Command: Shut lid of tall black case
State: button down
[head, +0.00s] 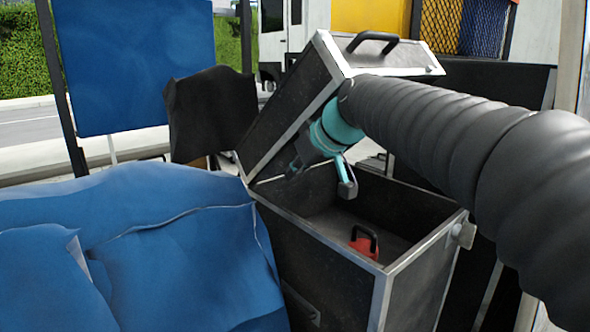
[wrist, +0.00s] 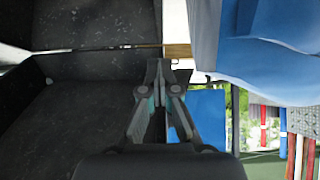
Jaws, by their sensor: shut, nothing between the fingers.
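The tall black case (head: 420,285) with silver edges stands open in the head view. Dark panels of the case (wrist: 85,125) fill the left of that view. I cannot tell whether the fingers touch the lid.
A red object with a black handle (head: 364,244) lies inside the case. Blue covered goods (head: 150,250) crowd the left side. A blue panel (head: 140,65) and dark cloth (head: 208,112) stand behind. A white truck (head: 290,38) is at the back.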

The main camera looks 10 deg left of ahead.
jog(key=shift+s, duration=0.1)
jog(key=shift+s+d+f, duration=0.4)
jog(key=shift+d+f, duration=0.1)
jog(key=shift+f, duration=0.2)
jog(key=shift+s+d+f, duration=0.4)
jog(key=shift+d+f, duration=0.1)
jog(key=shift+f, duration=0.2)
jog(key=c, duration=1)
grip_release()
jog(key=shift+c, duration=0.2)
